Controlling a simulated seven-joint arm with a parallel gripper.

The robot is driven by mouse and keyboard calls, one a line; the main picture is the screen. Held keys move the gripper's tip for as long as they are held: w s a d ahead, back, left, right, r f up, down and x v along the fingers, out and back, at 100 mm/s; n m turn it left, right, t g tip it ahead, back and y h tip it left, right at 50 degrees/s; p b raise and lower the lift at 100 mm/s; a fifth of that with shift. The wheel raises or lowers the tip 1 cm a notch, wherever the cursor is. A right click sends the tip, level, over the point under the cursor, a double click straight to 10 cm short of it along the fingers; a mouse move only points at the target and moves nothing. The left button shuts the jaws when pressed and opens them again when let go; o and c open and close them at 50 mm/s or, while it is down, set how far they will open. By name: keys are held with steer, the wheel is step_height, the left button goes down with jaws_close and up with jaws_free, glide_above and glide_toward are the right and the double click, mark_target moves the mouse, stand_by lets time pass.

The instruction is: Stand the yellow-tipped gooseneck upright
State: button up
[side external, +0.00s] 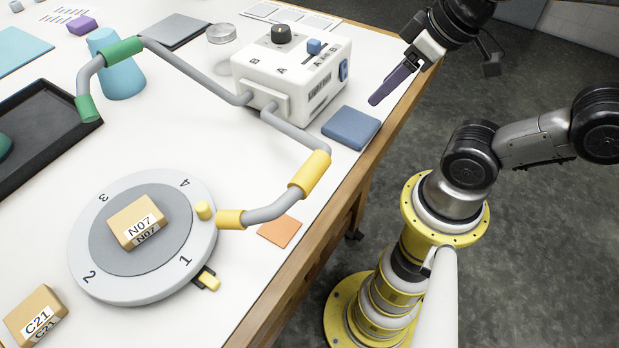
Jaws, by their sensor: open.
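The yellow-tipped gooseneck (275,209) is a grey bent tube with a yellow sleeve (310,174) partway along and a yellow tip (231,219). It leaves the front of a white box (293,66) and bends over toward the table's near side. Its tip hangs low beside the turntable's edge; whether they touch I cannot tell. A second, green-tipped gooseneck (180,66) leaves the same box and arches to the left. My gripper (376,102) is at the upper right, near the table's right edge, apart from both goosenecks. Its dark fingers overlap in this view and hold nothing visible.
A round turntable (90,237) numbered around its rim carries a box marked N07 (135,221). A C21 box (36,315) lies at lower left. A blue pad (351,128) and an orange square (279,231) lie near the right edge. A teal cup (121,80) and black tray (50,165) are left.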

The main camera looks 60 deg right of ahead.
steer(key=s+a+f+m+g+y, duration=0.2)
steer(key=s+a+f+g+y, duration=0.1)
steer(key=s+a+g, duration=0.2)
steer(key=m+g+y, duration=0.1)
steer(key=m+y, duration=1.2)
steer(key=y, duration=0.2)
glide_toward(308, 171)
steer(key=a, duration=0.3)
steer(key=a+f, duration=0.1)
steer(key=a, duration=0.5)
steer(key=shift+a+f, duration=0.15)
steer(key=shift+a, duration=0.2)
jaws_close()
